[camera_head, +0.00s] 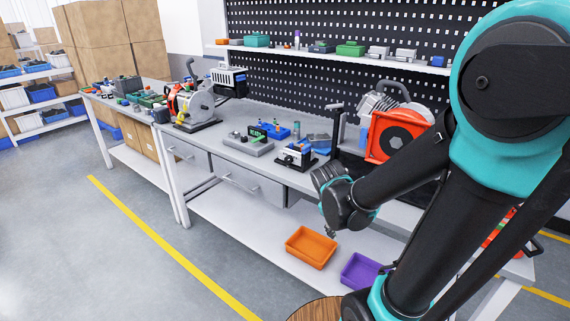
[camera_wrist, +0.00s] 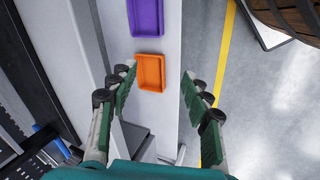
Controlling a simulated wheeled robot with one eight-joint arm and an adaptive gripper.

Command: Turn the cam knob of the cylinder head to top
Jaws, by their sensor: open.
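No part is clearly recognisable as the cylinder head or its cam knob. A small black-and-white device (camera_head: 296,155) on a dark base stands near the workbench's front edge in the head view. A grey block with a green part (camera_head: 250,142) lies to its left. At this size I cannot tell whether either is the cylinder head, or make out a knob. My gripper (camera_head: 330,232) hangs in front of the bench, to the right of and lower than the device. In the wrist view my gripper (camera_wrist: 160,82) is open and empty, its green-padded fingers apart.
An orange tray (camera_head: 312,246) and a purple tray (camera_head: 360,270) sit on the lower shelf; both show in the wrist view. A red-framed machine (camera_head: 397,137) stands on the bench behind my arm. A grey machine (camera_head: 192,105) stands farther left.

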